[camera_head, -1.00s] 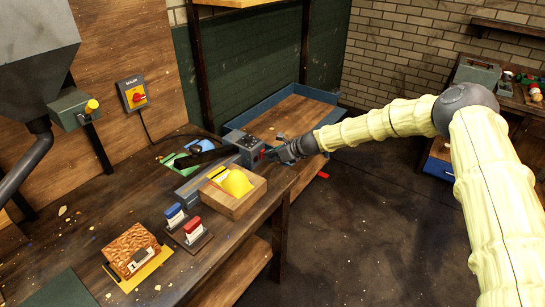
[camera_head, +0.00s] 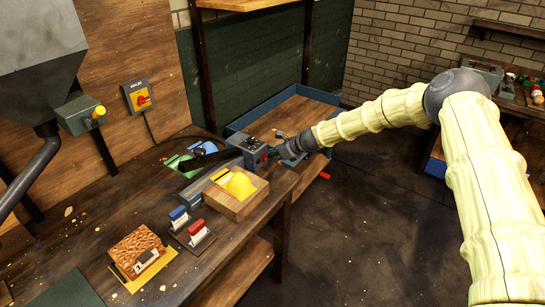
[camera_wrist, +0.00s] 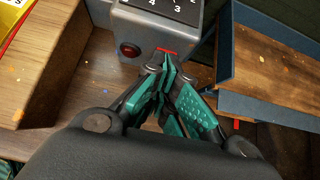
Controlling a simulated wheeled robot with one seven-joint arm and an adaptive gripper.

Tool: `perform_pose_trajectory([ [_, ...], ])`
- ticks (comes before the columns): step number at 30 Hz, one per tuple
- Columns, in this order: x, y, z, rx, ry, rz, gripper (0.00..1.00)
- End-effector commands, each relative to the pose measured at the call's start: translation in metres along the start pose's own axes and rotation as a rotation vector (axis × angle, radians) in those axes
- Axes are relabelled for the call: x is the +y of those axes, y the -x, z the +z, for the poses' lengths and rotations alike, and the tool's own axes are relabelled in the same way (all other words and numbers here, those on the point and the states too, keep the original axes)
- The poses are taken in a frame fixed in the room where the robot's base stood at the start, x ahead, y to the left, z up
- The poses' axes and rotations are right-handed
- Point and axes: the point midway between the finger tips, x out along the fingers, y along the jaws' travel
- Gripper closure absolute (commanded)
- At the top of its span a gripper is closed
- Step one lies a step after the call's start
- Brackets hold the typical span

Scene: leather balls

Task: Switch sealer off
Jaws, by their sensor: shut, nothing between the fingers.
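The sealer (camera_head: 250,147) is a grey box at the far end of the workbench, with a dark dial panel on top. In the wrist view the sealer (camera_wrist: 150,30) shows a round red lamp or button (camera_wrist: 129,49) on its front face. A red strip (camera_wrist: 167,51) shows beside it, just beyond my fingertips. My gripper (camera_head: 277,153) is shut and empty at this face; it also shows in the wrist view (camera_wrist: 166,66). The fingers partly hide the red part, and I cannot tell whether they touch it. A wall plate labelled sealer (camera_head: 138,97) has a red knob on yellow.
A wooden box with a yellow item (camera_head: 237,189) stands near the sealer. Blue and red stamps (camera_head: 187,225) and a brown patterned block (camera_head: 138,252) sit nearer on the bench. A blue-rimmed wooden tray (camera_head: 290,112) lies behind.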

Motion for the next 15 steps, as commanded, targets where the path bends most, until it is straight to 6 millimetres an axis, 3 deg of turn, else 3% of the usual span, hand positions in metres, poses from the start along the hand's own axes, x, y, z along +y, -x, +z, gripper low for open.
perform_pose_trajectory([
  [15,-0.0007,0.0048,-0.0003,0.000,0.000,0.000,1.00],
])
